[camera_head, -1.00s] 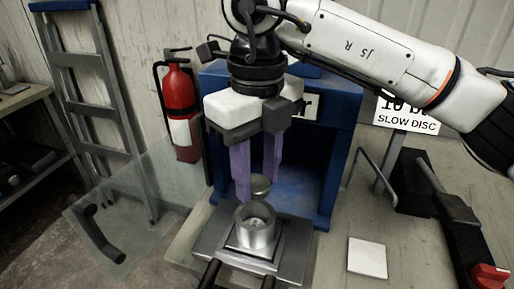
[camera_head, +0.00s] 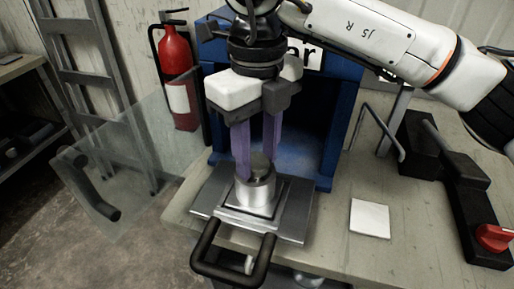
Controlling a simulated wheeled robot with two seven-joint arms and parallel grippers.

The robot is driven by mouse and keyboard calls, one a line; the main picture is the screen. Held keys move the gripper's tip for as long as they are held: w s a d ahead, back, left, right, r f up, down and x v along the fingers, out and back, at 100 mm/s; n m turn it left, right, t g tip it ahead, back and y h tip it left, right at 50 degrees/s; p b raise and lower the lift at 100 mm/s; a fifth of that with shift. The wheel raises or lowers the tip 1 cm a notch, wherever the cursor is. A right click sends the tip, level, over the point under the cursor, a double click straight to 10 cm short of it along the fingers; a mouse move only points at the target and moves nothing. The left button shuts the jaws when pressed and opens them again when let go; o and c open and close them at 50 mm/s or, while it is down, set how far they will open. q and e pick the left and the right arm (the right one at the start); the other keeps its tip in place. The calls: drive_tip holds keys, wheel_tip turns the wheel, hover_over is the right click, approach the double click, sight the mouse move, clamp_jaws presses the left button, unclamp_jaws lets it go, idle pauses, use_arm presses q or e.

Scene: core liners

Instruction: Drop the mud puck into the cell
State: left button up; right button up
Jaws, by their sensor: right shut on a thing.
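The mud puck (camera_head: 260,163) is a small grey-brown disc between the purple fingers of my right gripper (camera_head: 258,166). The gripper points down and is shut on the puck. The cell (camera_head: 256,197) is a silver metal cup on a flat metal plate (camera_head: 291,213). The puck is right at the cell's mouth; I cannot tell whether any of it is inside. The fingertips are at the cell's rim, and the near finger overlaps it in the picture. The inside of the cell is hidden. My left gripper is not in view.
A blue housing (camera_head: 341,130) stands open behind the cell. A black U-shaped handle (camera_head: 231,273) sticks out in front of the plate. A clear panel (camera_head: 125,155) is at the left. A white square (camera_head: 370,218) and a red knob (camera_head: 494,237) are to the right.

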sight(257, 162)
drive_tip(key=o, duration=1.1)
wheel_tip(257, 162, up, 10)
idle(0.4)
